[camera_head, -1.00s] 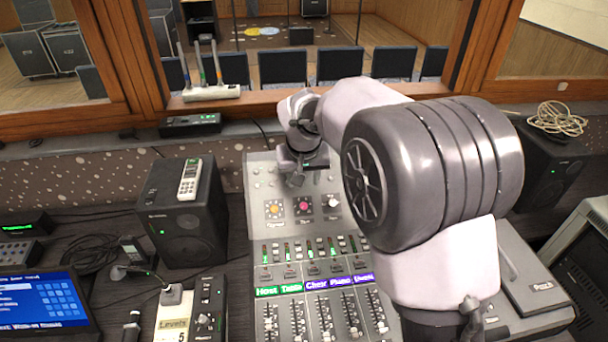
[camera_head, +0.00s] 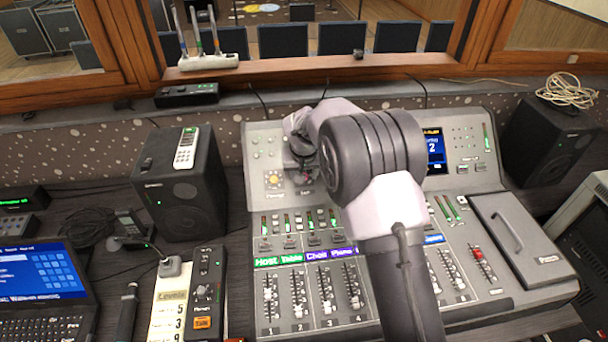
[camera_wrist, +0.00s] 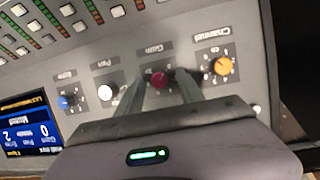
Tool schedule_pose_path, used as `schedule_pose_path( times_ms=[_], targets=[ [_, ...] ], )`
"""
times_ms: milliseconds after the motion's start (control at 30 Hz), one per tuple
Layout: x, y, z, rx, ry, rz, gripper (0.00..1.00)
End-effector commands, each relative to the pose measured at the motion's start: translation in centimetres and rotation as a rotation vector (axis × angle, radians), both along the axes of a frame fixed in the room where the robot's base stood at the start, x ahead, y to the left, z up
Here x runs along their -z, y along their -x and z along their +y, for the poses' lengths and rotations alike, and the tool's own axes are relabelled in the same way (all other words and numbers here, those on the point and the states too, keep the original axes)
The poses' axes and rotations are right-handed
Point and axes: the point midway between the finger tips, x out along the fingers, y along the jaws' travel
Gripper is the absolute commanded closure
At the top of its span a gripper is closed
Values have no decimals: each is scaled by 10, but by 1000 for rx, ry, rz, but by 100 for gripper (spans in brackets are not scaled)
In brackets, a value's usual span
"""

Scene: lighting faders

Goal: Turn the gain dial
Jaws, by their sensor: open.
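The gain dial (camera_wrist: 158,79) is a round red knob on a dark square plate, with an upside-down "Gain" label beside it in the wrist view. My gripper (camera_wrist: 160,83) is open, one finger on each side of the dial. I cannot tell whether the fingers touch it.
An orange channel dial (camera_wrist: 222,66) is close beside one finger. A white pan dial (camera_wrist: 105,92) is near the other, with a blue dial (camera_wrist: 67,102) beyond. Faders (camera_head: 325,295) fill the console's front. A black speaker (camera_head: 180,190) stands left.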

Motion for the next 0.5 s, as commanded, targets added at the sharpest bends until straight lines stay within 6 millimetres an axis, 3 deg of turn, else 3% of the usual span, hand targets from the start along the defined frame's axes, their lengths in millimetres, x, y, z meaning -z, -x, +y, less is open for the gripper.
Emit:
schedule_pose_path(
  times_ms=[133,367,500],
  targets=[
    [0,0,0,0,0,0,55],
    [-1,0,0,0,0,0,99],
    [-1,0,0,1,0,0,100]
  ],
)
